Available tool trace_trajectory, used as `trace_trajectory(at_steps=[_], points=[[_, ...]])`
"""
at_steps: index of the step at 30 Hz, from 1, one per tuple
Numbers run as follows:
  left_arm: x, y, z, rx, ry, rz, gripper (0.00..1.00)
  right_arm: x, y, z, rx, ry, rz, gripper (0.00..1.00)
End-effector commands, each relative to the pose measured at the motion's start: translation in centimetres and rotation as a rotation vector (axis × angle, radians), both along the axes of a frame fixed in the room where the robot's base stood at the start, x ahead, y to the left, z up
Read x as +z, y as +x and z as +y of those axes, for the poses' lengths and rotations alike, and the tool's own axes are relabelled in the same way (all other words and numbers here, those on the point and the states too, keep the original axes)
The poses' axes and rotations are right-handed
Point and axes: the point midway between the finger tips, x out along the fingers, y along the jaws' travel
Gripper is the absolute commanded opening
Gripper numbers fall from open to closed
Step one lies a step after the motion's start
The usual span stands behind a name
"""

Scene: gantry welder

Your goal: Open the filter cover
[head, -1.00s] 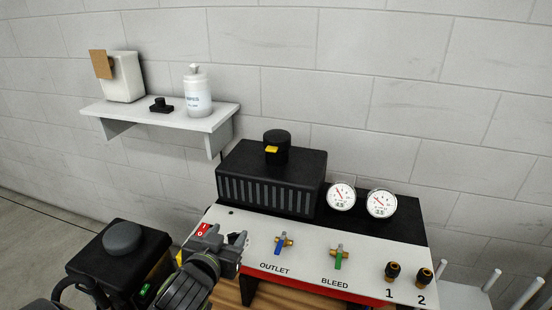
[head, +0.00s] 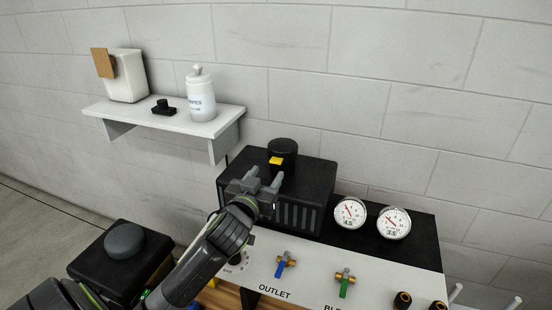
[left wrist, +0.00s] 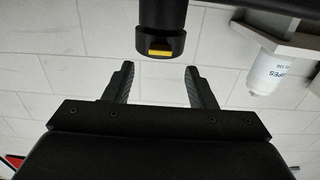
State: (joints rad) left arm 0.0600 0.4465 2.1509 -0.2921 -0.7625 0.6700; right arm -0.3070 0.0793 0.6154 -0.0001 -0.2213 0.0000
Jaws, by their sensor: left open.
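The filter cover seems to be the black round cap (head: 282,150) with a yellow tab (head: 276,160), on top of the black vented box (head: 310,180). My left gripper (head: 264,178) is open and empty, in front of the box and just below the tab in the head view. In the left wrist view, the cap (left wrist: 160,22) and its yellow tab (left wrist: 160,54) lie beyond and between the two open fingers (left wrist: 158,84), apart from them. My right gripper is in neither view.
Two gauges (head: 350,214) stand right of the box. The panel in front has a blue OUTLET valve (head: 284,264) and a green BLEED valve (head: 345,282). A wall shelf (head: 170,118) with a white bottle (head: 201,98) is behind on the left. A grey-knobbed black box (head: 125,242) stands lower left.

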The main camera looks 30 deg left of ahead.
Motion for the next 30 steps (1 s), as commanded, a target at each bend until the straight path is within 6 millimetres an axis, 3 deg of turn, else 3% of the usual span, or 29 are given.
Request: trace_trajectory(at_steps=[4,13,27,30], points=[[0.2,2.7,0.6,0.001,0.000,0.001,0.51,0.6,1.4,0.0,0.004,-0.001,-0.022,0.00],[0.0,6.6,1.6,0.001,0.001,0.001,0.51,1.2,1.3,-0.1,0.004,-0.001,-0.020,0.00],[-0.1,7.7,1.8,0.000,0.000,0.001,0.51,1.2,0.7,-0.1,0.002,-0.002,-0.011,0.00],[-0.1,7.6,1.8,0.000,0.000,0.001,0.40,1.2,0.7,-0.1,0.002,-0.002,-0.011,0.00]])
